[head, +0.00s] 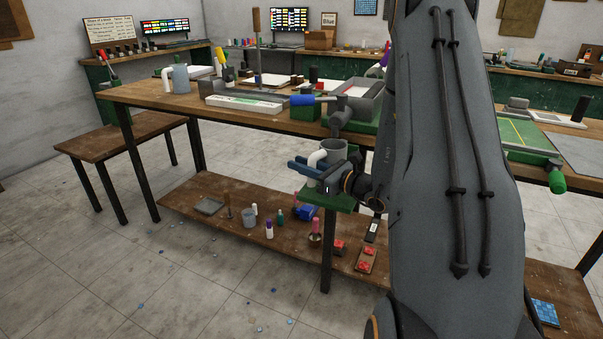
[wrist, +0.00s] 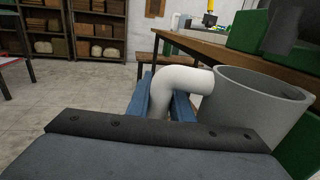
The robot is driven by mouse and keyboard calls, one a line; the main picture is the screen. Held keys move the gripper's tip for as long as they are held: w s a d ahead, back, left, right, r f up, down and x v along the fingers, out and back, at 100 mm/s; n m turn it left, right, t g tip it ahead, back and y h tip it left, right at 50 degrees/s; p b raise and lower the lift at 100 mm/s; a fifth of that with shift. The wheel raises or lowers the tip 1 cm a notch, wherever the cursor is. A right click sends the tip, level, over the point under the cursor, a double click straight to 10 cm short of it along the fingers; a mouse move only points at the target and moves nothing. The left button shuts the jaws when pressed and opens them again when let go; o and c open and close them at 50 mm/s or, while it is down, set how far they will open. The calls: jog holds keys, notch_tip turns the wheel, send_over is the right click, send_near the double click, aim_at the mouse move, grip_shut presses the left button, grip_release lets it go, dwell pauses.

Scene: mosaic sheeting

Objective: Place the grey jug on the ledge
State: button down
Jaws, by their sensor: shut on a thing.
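The grey jug (head: 335,150) has a white handle and is upright at the table's front edge, in front of the bench vise. My gripper (head: 303,165) is shut on the white handle, its blue fingers on either side of it. In the wrist view the handle (wrist: 178,80) sits between the fingers, and the jug's open rim and grey wall (wrist: 255,105) are at the right. A green ledge (head: 343,201) shows just below my gripper, partly hidden by it. I cannot tell whether the jug's base touches it.
A second grey jug (head: 181,79) with a white handle stands on the table (head: 140,95) at the left. The lower shelf (head: 215,225) holds bottles and small items. Floor at the left is mostly clear.

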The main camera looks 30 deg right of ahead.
jog(key=shift+f, duration=1.35)
jog(key=shift+f, duration=0.2)
jog(key=c, duration=1.6)
grip_release()
